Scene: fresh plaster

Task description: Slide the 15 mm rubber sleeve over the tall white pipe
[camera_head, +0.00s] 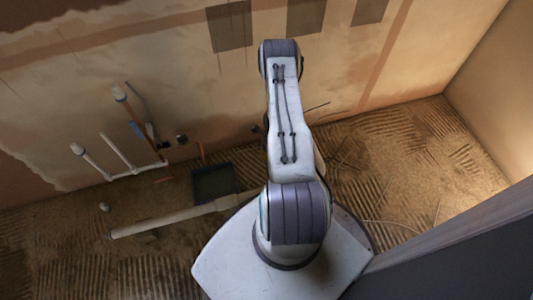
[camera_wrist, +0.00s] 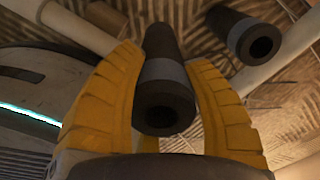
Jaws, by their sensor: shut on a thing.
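My gripper (camera_wrist: 163,62) shows in the wrist view, its two yellow fingers closed on either side of a dark rubber sleeve (camera_wrist: 168,78) with a grey band. The sleeve's open end faces the camera. In the head view my arm hides the gripper and the sleeve. Several upright pipes stand near the wall at the left of the head view: a white pipe (camera_head: 118,150), a white pipe with a wider top (camera_head: 92,163), and a taller one with a pale top (camera_head: 119,94) and orange and blue parts. I cannot tell which is the tall white pipe. The held sleeve is apart from them.
A second dark sleeve (camera_wrist: 236,32) with a grey band lies beyond my right finger in the wrist view. A dark tray (camera_head: 199,199) sits on the floor near the wall. A thick pale pipe (camera_head: 165,223) lies in front of it. A small white piece (camera_head: 104,207) lies at left.

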